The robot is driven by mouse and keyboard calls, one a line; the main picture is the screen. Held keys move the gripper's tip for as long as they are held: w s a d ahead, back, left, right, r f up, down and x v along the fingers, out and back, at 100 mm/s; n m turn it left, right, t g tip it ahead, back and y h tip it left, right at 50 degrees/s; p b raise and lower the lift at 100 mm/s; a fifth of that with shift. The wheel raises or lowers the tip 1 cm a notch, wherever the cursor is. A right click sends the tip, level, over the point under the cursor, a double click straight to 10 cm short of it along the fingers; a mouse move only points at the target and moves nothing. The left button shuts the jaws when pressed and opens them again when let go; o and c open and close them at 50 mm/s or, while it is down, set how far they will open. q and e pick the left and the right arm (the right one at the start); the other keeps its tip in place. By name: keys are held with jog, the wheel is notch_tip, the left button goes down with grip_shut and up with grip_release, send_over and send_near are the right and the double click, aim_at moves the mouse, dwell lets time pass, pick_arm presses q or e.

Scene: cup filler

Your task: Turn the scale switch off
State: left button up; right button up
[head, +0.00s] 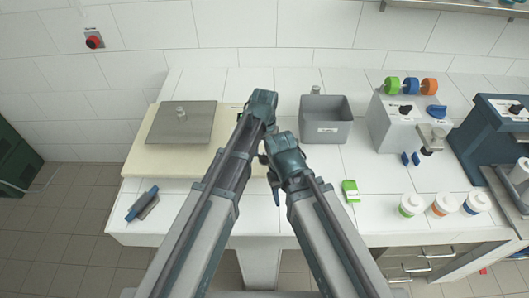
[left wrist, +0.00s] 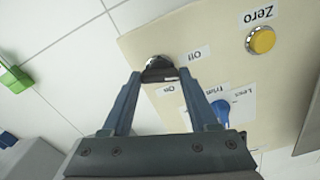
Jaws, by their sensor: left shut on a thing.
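The scale has a cream body (head: 135,160) and a grey plate (head: 200,133), at the left of the counter in the head view. In the left wrist view its cream panel (left wrist: 140,40) carries a black switch with a round metal collar (left wrist: 158,63), beside Off and On labels. My left gripper (left wrist: 162,74) is shut on the switch, a finger on each side of it. In the head view my left arm hides the switch, and its fingertips are hidden too. I cannot tell which way the switch is set. My right gripper (head: 274,180) is right of the left one, its fingers unclear.
A small metal weight (head: 181,112) stands on the plate. A yellow Zero button (left wrist: 262,41) and a blue Trim knob (left wrist: 221,108) are near the switch. A grey bin (head: 327,131), a green block (head: 350,190) and a dispenser (head: 393,122) stand to the right.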

aim_at(264, 155)
pick_arm(q)
jog(key=shift+n, duration=1.7)
jog(key=o, duration=1.4)
notch_tip(264, 155, up, 14)
jog(key=p, duration=1.4)
jog(key=shift+f, duration=0.2)
